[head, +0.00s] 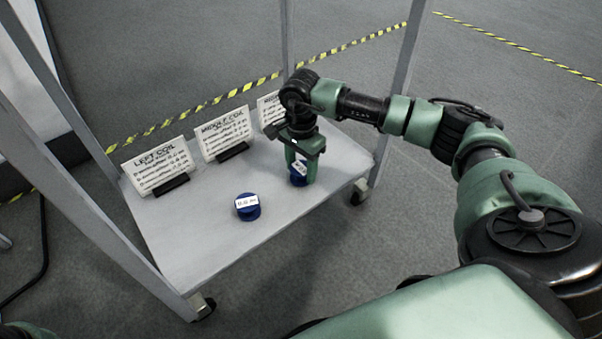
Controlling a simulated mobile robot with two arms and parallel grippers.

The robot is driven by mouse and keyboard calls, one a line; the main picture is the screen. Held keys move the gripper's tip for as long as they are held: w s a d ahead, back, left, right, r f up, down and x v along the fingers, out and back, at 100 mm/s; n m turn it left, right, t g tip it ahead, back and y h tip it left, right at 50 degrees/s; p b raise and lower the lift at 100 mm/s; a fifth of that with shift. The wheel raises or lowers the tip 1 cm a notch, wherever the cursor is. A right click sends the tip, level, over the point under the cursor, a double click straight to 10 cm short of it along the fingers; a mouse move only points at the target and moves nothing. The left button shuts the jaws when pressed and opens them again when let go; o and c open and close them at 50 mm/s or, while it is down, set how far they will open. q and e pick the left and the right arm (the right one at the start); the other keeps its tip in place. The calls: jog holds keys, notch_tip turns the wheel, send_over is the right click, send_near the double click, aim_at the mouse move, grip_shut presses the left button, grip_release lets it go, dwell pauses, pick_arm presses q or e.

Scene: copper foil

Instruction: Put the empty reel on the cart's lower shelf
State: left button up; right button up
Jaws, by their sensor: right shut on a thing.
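My right gripper (302,160) points down over the right part of the cart's lower shelf (200,244) and is shut on a blue reel with a white label (298,180). The gripper's fingers hide much of this reel. It is at or just above the shelf surface; I cannot tell whether it touches. Whether it is empty is also not clear. A second blue labelled reel (247,207) rests on the shelf to its left, apart from it. My left gripper is out of view.
Cards stand along the shelf's back edge: a left coil card (160,167), a middle coil card (222,134) and a partly hidden third card (269,108). Grey cart posts (408,70) rise at the corners. The shelf's front left part is clear.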

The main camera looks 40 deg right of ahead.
jog(key=shift+f, duration=0.3)
jog(key=shift+r, duration=0.1)
jog(key=o, duration=1.4)
